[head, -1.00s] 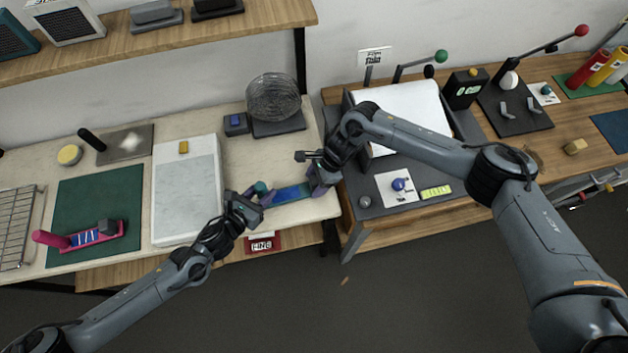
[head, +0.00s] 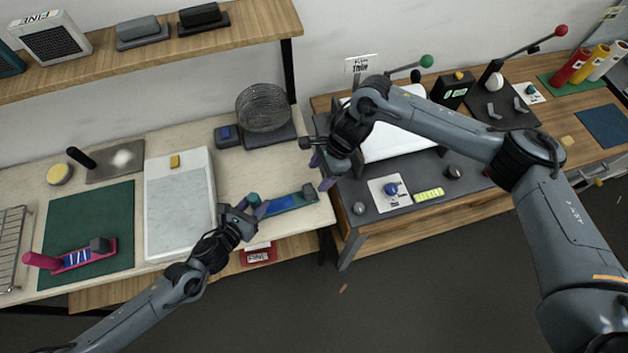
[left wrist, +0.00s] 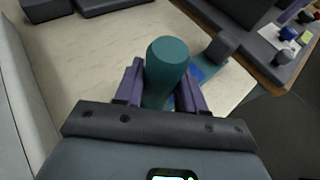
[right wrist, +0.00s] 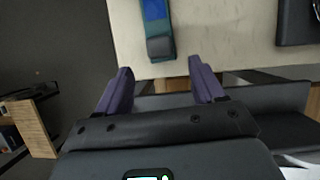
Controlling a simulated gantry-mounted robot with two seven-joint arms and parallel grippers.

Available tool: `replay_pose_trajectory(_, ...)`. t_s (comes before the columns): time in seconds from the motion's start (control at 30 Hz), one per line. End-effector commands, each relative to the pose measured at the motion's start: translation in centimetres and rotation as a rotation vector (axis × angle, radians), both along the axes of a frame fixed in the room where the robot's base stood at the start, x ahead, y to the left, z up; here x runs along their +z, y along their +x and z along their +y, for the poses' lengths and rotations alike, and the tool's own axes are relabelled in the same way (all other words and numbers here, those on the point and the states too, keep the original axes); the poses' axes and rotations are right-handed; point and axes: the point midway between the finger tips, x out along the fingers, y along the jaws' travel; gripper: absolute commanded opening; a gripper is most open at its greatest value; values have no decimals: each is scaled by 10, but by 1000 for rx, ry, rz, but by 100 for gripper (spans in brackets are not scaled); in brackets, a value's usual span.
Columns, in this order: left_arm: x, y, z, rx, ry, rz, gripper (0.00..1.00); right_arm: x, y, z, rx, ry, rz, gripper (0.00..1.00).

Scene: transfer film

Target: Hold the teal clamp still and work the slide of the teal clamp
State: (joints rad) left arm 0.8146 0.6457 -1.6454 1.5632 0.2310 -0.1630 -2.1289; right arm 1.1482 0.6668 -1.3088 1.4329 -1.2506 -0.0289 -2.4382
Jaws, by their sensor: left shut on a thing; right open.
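The teal clamp (head: 286,203) lies near the front right edge of the cream table, with a blue strip along its bar and a dark grey slide block (head: 308,192) at its right end. My left gripper (head: 254,208) is shut on the teal handle at the clamp's left end; the round handle (left wrist: 168,62) stands between the purple fingers in the left wrist view. My right gripper (head: 326,172) is open and empty, just right of the slide block and apart from it. In the right wrist view the slide block (right wrist: 160,47) is beyond the open fingers (right wrist: 162,90).
A pink clamp (head: 85,255) lies on a green mat (head: 118,210) at left. A wooden bench with a grey press (head: 420,180) stands at right, across a narrow gap.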

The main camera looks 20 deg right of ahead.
Motion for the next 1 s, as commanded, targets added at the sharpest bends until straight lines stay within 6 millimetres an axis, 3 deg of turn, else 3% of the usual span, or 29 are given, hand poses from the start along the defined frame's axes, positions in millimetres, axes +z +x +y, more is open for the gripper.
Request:
replay_pose_trajectory(0.23,0,0,0,-1,0,0,0,22,0,-9,0,0,0,68)
replay_pose_trajectory(0.7,0,0,0,-1,0,0,0,25,-1,-10,0,0,1,68)
replay_pose_trajectory(0.73,0,0,0,-1,0,0,44,25,-1,-10,0,0,1,68)
replay_pose_trajectory(0.9,0,0,0,-1,0,0,69,25,-1,-10,0,0,1,68)
replay_pose_trajectory(1.0,0,0,0,-1,0,0,69,25,-1,-10,0,0,1,68)
